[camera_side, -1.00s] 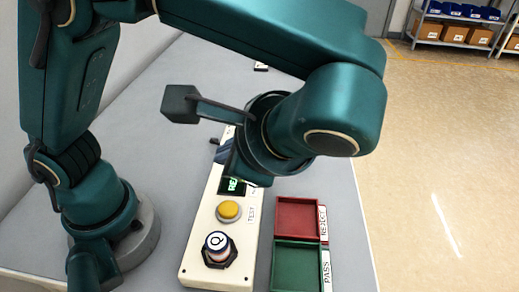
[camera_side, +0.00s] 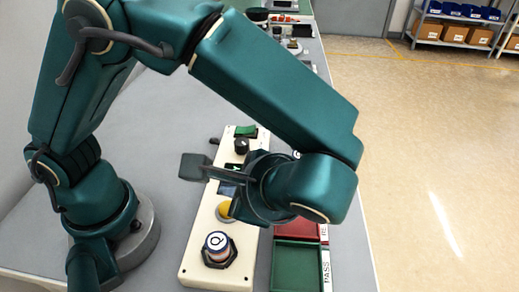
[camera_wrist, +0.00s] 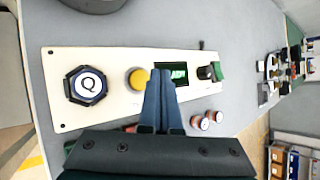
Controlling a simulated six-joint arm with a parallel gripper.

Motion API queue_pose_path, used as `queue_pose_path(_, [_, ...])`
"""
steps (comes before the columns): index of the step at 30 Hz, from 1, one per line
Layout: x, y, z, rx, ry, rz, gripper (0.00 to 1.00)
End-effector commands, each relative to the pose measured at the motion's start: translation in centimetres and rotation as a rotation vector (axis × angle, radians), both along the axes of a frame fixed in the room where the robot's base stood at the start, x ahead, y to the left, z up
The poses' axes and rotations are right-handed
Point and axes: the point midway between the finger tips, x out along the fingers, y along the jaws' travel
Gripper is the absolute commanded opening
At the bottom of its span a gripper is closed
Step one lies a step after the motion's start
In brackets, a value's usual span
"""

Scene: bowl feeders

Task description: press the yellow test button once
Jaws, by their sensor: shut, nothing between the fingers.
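The yellow test button (camera_side: 224,210) sits on a long cream panel (camera_side: 199,250) and is partly hidden behind my gripper in the side view. In the wrist view the button (camera_wrist: 136,78) shows almost whole. My gripper (camera_wrist: 161,73) is shut and empty, its fingertips just to the right of the button there and overlapping the lit green display (camera_wrist: 179,71). The fingertips are hidden in the side view, and I cannot tell their height above the panel.
A round part marked Q (camera_side: 217,243) stands in a dark nest at the panel's near end. A black knob (camera_side: 241,145) and a green switch (camera_side: 246,130) are at the far end. A red tray (camera_side: 296,229) and a green tray (camera_side: 297,268) lie right of the panel.

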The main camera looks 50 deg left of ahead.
Motion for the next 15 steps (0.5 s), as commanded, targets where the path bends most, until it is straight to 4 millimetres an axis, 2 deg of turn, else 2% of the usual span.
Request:
queue_pose_path(6, [0.0,0.0,-1.7,0.001,0.000,0.001,0.00])
queue_pose_path(15, [0.0,0.0,-2.0,-0.001,0.000,-0.001,0.00])
